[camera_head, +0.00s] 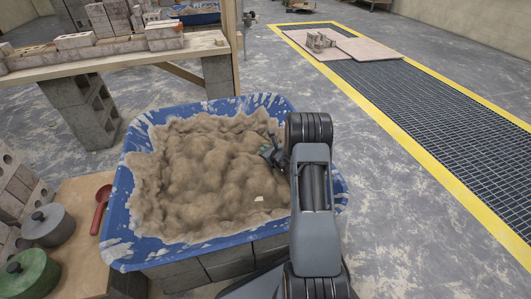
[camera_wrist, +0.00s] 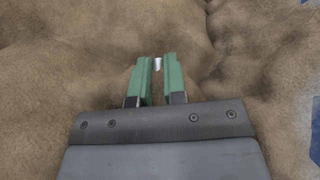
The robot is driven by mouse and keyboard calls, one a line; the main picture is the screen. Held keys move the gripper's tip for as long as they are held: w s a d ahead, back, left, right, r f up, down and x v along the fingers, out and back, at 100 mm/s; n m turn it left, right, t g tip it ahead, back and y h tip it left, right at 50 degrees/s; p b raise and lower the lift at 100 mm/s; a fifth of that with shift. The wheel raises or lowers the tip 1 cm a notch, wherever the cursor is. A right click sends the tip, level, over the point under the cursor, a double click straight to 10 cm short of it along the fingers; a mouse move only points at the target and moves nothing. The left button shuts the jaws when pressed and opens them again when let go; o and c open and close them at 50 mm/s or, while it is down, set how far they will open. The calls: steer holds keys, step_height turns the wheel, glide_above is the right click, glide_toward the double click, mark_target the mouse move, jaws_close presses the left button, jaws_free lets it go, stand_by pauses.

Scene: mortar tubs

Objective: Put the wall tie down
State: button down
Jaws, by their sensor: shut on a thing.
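My gripper (camera_wrist: 156,76) has green fingers close together, shut on a small, shiny metal piece, the wall tie (camera_wrist: 157,63). Only a short bit of the tie shows between the fingertips; the rest is hidden. In the head view my gripper (camera_head: 268,153) is over the right part of a blue tub (camera_head: 118,213) filled with lumpy brown mortar (camera_head: 205,165). The tie cannot be made out there. The fingertips are close over the mortar; I cannot tell whether they touch it.
A small pale scrap (camera_head: 258,198) lies on the mortar. A red scoop (camera_head: 101,208), a grey pot (camera_head: 48,225) and a green pot (camera_head: 30,274) stand left. A plank (camera_head: 120,57) with bricks is behind. A floor grating (camera_head: 420,105) with boards (camera_head: 365,49) lies right; bare floor is between.

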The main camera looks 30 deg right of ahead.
steer(key=c, duration=1.2)
jaws_free()
